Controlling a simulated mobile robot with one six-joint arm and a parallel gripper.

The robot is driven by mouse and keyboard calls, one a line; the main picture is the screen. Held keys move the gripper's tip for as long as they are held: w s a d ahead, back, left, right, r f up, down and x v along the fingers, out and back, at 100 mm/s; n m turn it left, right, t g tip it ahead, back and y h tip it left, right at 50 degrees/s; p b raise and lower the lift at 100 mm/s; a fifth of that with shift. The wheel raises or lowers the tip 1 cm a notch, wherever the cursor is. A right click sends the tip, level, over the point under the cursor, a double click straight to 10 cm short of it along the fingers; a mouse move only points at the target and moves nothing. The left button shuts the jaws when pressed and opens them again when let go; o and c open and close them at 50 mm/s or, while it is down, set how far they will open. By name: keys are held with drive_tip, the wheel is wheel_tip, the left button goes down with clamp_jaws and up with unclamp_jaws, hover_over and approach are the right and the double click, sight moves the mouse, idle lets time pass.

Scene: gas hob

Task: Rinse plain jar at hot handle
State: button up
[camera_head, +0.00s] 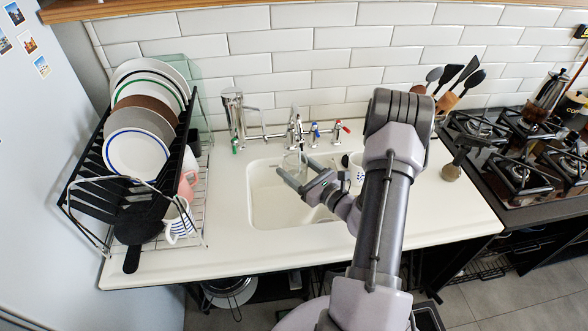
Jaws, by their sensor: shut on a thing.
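My gripper (293,167) is over the white sink (256,206), its jaws shut on a clear glass jar (292,161). The jar looks plain and roughly upright, just in front of and below the chrome tap (294,130). Whether anything is in the jar is too small to tell. The red-tipped hot handle (339,130) is on the wall to the right of the tap. A blue-tipped handle (314,129) sits between them. I cannot make out water running. My arm hides part of the sink's right side.
A dish rack (86,205) with plates and mugs stands left of the sink. A patterned mug (357,170) is close right of my gripper. The gas hob (520,170) is at the right. The front counter is clear.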

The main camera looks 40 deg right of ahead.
drive_tip(key=shift+s+d, duration=0.3)
drive_tip(key=shift+d, duration=0.05)
drive_tip(key=shift+w+a, duration=0.4)
drive_tip(key=shift+a, duration=0.1)
drive_tip(key=shift+s+d, duration=0.4)
drive_tip(key=shift+d, duration=0.1)
